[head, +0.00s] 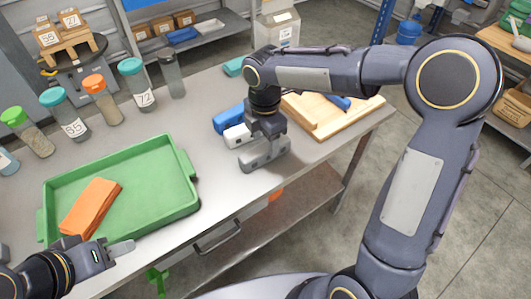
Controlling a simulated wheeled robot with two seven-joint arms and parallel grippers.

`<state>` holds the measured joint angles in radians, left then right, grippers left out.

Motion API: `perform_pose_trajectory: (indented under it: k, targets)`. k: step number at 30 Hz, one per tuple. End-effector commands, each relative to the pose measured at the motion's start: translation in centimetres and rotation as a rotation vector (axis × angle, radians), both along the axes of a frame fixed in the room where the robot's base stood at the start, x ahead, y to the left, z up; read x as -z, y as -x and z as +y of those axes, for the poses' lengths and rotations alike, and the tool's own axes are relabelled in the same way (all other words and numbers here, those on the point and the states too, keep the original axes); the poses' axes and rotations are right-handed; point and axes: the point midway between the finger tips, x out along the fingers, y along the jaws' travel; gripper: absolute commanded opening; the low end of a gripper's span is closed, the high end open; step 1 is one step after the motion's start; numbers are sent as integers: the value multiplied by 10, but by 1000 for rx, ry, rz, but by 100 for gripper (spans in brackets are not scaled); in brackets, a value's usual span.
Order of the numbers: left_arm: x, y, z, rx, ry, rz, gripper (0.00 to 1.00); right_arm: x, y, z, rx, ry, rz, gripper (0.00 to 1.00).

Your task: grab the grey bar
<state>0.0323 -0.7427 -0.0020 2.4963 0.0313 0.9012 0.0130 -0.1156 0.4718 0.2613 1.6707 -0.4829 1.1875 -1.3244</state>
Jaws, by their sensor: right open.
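A grey bar (262,156) appears to lie on the steel table, near its front edge. My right gripper (266,138) points down directly over the bar, with its jaws open. The gripper hides part of the bar, and I cannot tell whether the fingers touch it. My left gripper (118,248) is at the lower left, by the front edge of the green tray, away from the bar. How far its jaws are apart does not show clearly.
The green tray (192,205) holds an orange block (91,207). A white box (237,136) and a blue object (228,118) sit close left of my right gripper. A wooden tray (325,128) lies to the right. Several lidded jars (137,84) line the back.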

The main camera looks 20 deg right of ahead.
Motion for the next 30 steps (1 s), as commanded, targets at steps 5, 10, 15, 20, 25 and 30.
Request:
perform_pose_trajectory:
  k: [5,10,15,20,25,30]
  targets:
    - [5,0,0,0,0,0,36,29,0,-2,1,1,3,58]
    - [7,0,0,0,0,0,36,44,0,-2,2,0,1,58]
    - [6,0,0,0,0,0,36,44,0,-2,3,0,0,58]
    - [6,0,0,0,0,0,36,44,0,-2,3,0,0,45]
    - [6,0,0,0,0,0,36,44,0,-2,3,0,0,23]
    - [6,0,0,0,0,0,36,44,-1,-2,3,0,-1,6]
